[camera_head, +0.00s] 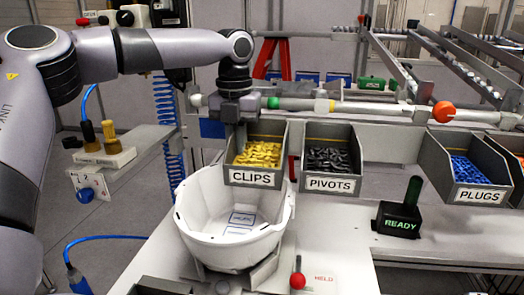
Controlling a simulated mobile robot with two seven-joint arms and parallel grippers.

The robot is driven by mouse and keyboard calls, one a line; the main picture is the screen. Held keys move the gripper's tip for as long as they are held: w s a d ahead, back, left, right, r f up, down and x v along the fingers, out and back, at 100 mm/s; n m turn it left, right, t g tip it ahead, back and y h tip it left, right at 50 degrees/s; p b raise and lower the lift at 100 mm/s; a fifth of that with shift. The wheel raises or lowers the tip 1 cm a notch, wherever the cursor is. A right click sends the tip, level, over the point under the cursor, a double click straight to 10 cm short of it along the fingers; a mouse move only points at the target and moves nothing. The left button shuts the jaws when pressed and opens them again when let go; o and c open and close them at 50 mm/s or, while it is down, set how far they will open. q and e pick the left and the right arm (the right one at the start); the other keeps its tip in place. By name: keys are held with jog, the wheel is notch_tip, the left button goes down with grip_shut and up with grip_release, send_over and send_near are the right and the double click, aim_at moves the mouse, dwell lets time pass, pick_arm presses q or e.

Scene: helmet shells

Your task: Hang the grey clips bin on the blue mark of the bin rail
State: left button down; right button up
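The grey clips bin (257,179) holds yellow clips and has a white CLIPS label on its front. It is upright above the white helmet shell, just left of the pivots bin. My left gripper (239,118) points down at the bin's upper back edge, left of its middle, and appears shut on it; the fingertips are small and partly hidden. The blue mark (212,128) shows on the bin rail (375,142), just left of the bin. Whether the bin touches the rail cannot be told. My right gripper is not in view.
The pivots bin (330,183) hangs close to the right, and the plugs bin (480,194) farther right. The white helmet shell (235,240) stands below the clips bin. A READY box (398,222) stands on the table. The rail between pivots and plugs is free.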

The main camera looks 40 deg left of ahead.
pick_arm(q)
jog(key=shift+r, duration=0.15)
jog(key=shift+r, duration=1.45)
jog(key=s+d, duration=0.4)
jog(key=s, duration=0.4)
jog(key=shift+s+d, duration=0.4)
dwell(0.5)
jog(key=s+a, duration=0.4)
jog(key=a, duration=0.7)
jog(key=w+a+f, duration=0.2)
jog(key=w+a, duration=0.2)
jog(key=w, duration=0.3)
jog(key=shift+f, duration=0.2)
dwell(0.5)
jog(key=shift+w, duration=0.1)
